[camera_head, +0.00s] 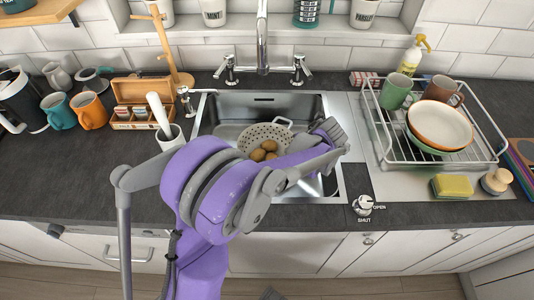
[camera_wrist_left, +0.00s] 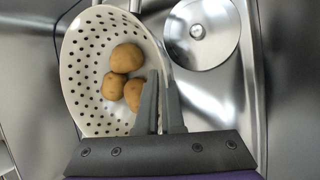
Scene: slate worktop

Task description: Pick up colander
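A cream colander (camera_head: 262,133) with round holes is in the sink. It holds several potatoes, also seen in the left wrist view inside the colander (camera_wrist_left: 85,75). My left gripper (camera_wrist_left: 161,80) is at the colander's rim, with one finger inside and one outside. The fingers are close together on the rim. In the head view my purple arm hides the gripper's fingertips and the colander's near right side.
The tap (camera_head: 262,40) stands behind. A dish rack (camera_head: 492,155) with mugs and bowls is at right. Mugs (camera_head: 90,108) and a wooden box (camera_head: 130,90) stand at left. The left front worktop is clear.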

